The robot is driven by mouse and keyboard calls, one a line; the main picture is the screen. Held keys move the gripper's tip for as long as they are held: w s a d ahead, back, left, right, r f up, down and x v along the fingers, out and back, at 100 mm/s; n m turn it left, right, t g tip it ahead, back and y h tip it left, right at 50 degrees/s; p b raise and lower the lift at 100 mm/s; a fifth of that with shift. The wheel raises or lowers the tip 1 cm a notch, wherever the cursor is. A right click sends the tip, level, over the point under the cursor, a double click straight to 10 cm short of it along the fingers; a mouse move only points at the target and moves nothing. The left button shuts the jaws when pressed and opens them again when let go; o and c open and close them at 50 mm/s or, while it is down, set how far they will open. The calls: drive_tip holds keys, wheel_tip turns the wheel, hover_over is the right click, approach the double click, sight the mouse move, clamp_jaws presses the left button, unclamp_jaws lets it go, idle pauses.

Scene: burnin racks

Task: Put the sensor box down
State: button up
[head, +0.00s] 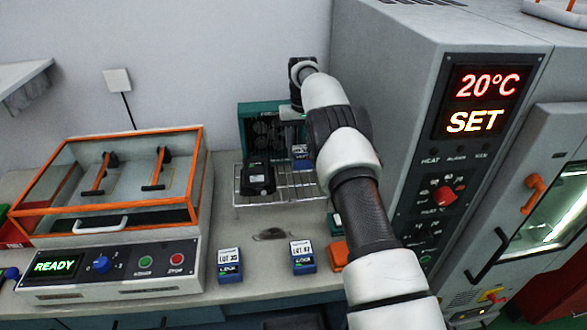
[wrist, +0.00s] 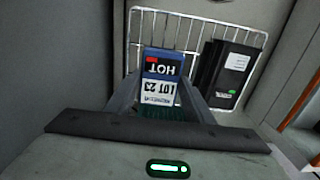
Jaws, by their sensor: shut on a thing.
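The sensor box (wrist: 161,72) is blue with a white label reading LOT 23 and a HOT mark, upside down in the wrist view. My gripper (wrist: 160,88) is shut on it, with one finger on each side. In the head view the box (head: 301,153) shows beside my arm, over the back right of the wire rack (head: 262,203). The rack also shows behind the box in the wrist view (wrist: 198,22). I cannot tell whether the box touches the rack. My fingers are hidden in the head view.
A black box (head: 258,178) stands on the rack's left part. Two blue boxes, LOT 35 (head: 230,266) and another (head: 302,257), stand at the bench front by an orange block (head: 338,254). A teal unit (head: 258,125) is behind the rack. A grey oven cabinet (head: 395,100) stands right.

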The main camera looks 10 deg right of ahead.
drive_tip(key=shift+f, duration=3.1)
drive_tip(key=shift+f, duration=0.15)
drive_tip(key=o, duration=1.2)
